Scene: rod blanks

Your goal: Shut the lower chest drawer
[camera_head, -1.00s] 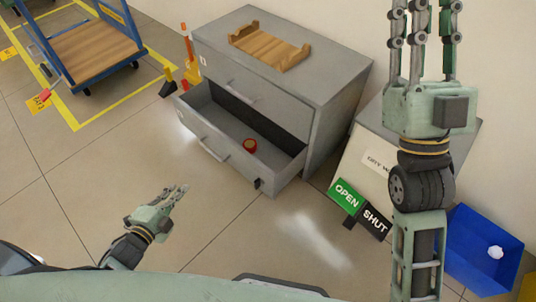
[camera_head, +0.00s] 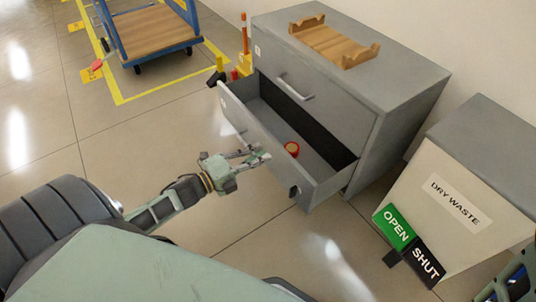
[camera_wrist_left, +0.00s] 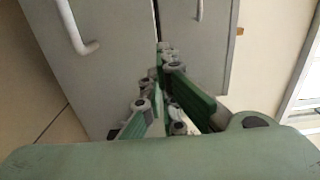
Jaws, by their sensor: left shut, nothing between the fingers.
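The grey chest (camera_head: 408,95) stands at the back. The upper drawer (camera_head: 310,95) is flush with the chest. My left gripper (camera_head: 262,156) is shut and empty, with its fingertips at the lower drawer's front, near the handle's right end. I cannot tell whether they touch it. In the left wrist view, the shut fingers (camera_wrist_left: 166,50) point at grey panels, with a pale handle (camera_wrist_left: 77,32) at left. My right gripper is not in view.
A wooden cradle (camera_head: 335,41) lies on the chest top. A dry-waste bin (camera_head: 440,190) with OPEN and SHUT signs stands right of the chest. A blue trolley (camera_head: 152,29) stands at back left. The floor before the chest is clear.

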